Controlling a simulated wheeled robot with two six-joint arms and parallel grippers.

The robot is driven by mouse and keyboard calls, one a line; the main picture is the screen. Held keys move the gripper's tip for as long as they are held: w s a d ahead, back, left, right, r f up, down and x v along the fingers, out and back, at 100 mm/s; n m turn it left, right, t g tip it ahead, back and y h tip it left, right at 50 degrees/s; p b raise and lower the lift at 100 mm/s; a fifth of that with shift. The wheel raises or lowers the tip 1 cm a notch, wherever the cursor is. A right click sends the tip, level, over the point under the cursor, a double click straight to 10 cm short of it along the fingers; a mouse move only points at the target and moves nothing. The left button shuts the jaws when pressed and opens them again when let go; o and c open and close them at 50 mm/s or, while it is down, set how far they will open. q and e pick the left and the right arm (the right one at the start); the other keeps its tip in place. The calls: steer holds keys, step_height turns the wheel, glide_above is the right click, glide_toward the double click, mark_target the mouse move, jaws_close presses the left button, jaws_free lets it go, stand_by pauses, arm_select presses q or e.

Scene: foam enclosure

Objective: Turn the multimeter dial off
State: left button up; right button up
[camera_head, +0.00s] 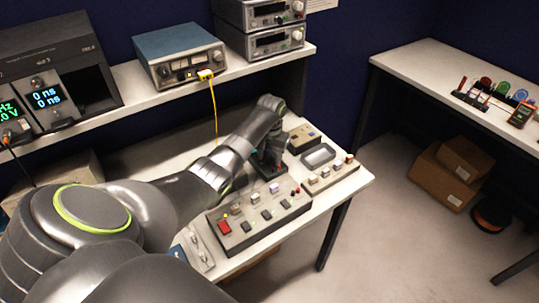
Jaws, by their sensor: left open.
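My left arm reaches from the lower left across the bench. My left gripper (271,168) points down and is open, over a small dark device with red edges (283,174). This device may be the multimeter; the gripper and wrist cover most of it, and its dial cannot be made out. I cannot tell whether the fingers touch it. A handheld meter with a red-orange case (521,115) lies on the right-hand bench, far from the gripper. My right gripper is not in view.
A grey control panel (258,224) with a red switch lies in front of the gripper. A button box (329,176) and a grey tray (318,155) sit to its right. A shelf (140,88) with instruments runs behind; a yellow cable (214,112) hangs from it.

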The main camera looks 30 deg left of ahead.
arm_select(q)
steer(key=c, duration=1)
steer(key=shift+r, duration=0.1)
steer(key=shift+r+n+p, duration=0.1)
steer(key=shift+n+p, duration=0.6)
steer(key=shift+p, duration=0.25)
steer(key=shift+n+p, duration=1)
steer(key=shift+n, duration=0.2)
steer(key=shift+w+n+p, duration=0.1)
steer(key=shift+n+p, duration=0.55)
steer(key=shift+n, duration=0.55)
steer(key=shift+n+p, duration=0.5)
steer(key=shift+n, duration=1)
